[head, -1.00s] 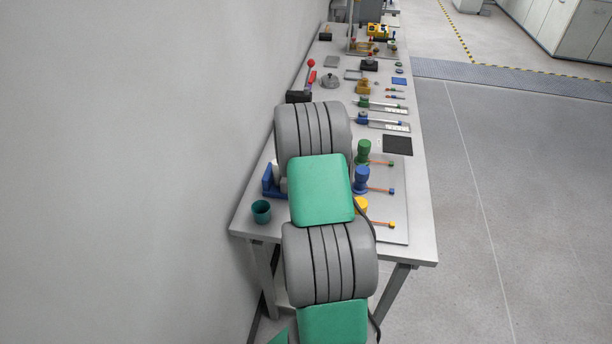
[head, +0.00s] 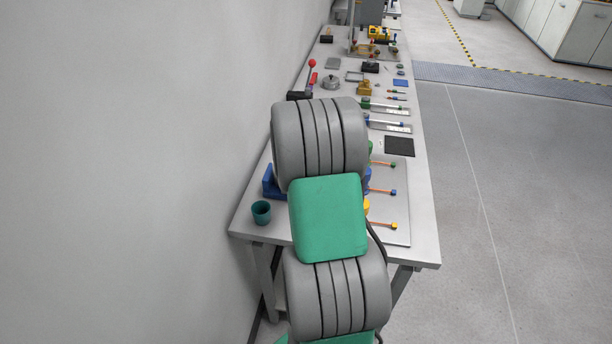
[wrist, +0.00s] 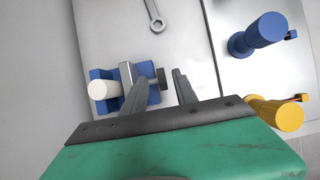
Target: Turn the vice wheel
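The vice is a blue block with a grey metal jaw. It shows in the wrist view (wrist: 104,74), left of centre, and in the head view (head: 269,184), partly hidden behind my arm. A white cylinder (wrist: 101,90) lies at its left side. A small dark wheel (wrist: 162,76) sticks out at its right side. My gripper (wrist: 159,80) is open, pointing down over the bench. In the wrist view its left finger overlaps the vice and its right finger is right of the wheel. The wheel appears between the fingertips; I cannot tell the height gap or any contact.
A wrench (wrist: 155,16) lies beyond the vice. Blue (wrist: 264,30) and yellow (wrist: 281,113) cylinders stand on a plate at the right. A teal cup (head: 261,212) stands at the bench's near left corner, with the wall close on the left.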

